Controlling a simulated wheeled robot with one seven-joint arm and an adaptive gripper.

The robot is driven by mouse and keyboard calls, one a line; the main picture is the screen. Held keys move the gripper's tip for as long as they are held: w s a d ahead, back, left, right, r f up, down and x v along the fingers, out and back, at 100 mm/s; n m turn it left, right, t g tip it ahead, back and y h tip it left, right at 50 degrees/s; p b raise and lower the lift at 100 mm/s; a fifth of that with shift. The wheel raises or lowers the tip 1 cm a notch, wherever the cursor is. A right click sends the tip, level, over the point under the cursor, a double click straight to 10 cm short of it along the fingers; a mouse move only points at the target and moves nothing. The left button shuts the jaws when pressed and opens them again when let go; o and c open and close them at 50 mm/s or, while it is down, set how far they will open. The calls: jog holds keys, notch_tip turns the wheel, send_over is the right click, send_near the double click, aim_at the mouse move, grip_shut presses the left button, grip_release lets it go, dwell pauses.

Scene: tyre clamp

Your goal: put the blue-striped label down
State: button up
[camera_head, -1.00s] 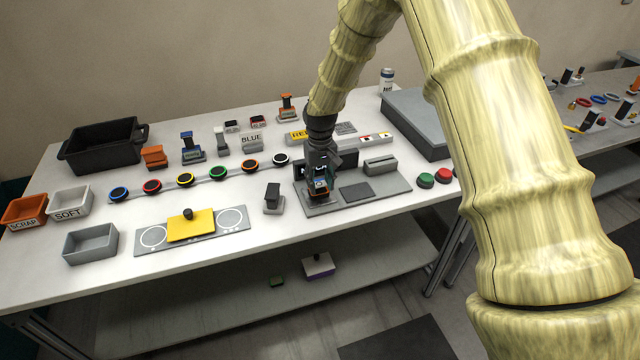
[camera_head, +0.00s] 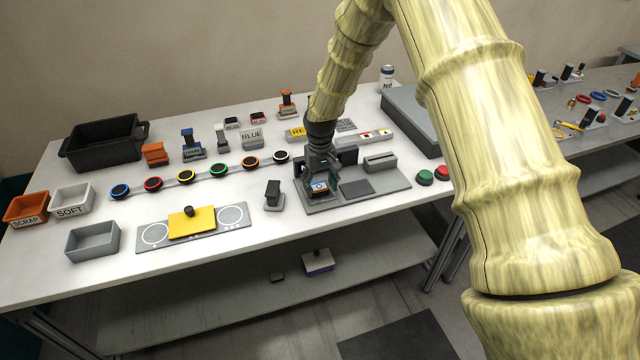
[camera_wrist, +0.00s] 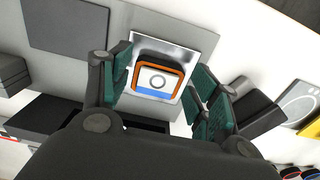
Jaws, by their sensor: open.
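The blue-striped label (camera_wrist: 153,82) is a white face with a grey ring and a blue stripe, framed in orange. It rests on a shiny square plate (camera_wrist: 172,55) of the grey fixture board. It also shows in the head view (camera_head: 320,187), low under my gripper. My gripper (camera_wrist: 163,80) is open. Its green-padded fingers stand on both sides of the label, with visible gaps on each side. In the head view my gripper (camera_head: 322,172) reaches down over the left part of the fixture board (camera_head: 390,187).
A dark grey post block (camera_head: 273,195) stands just left of the board. A grey slotted block (camera_head: 380,163) is on its right, with green (camera_head: 425,177) and red (camera_head: 441,174) buttons beyond. A row of coloured rings and a yellow plate (camera_head: 192,223) lie to the left.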

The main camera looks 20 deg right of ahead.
aim_at(320, 189)
jog(key=shift+r, duration=0.2)
notch_tip(320, 189, up, 12)
jog(key=b, duration=0.4)
dwell(0.5)
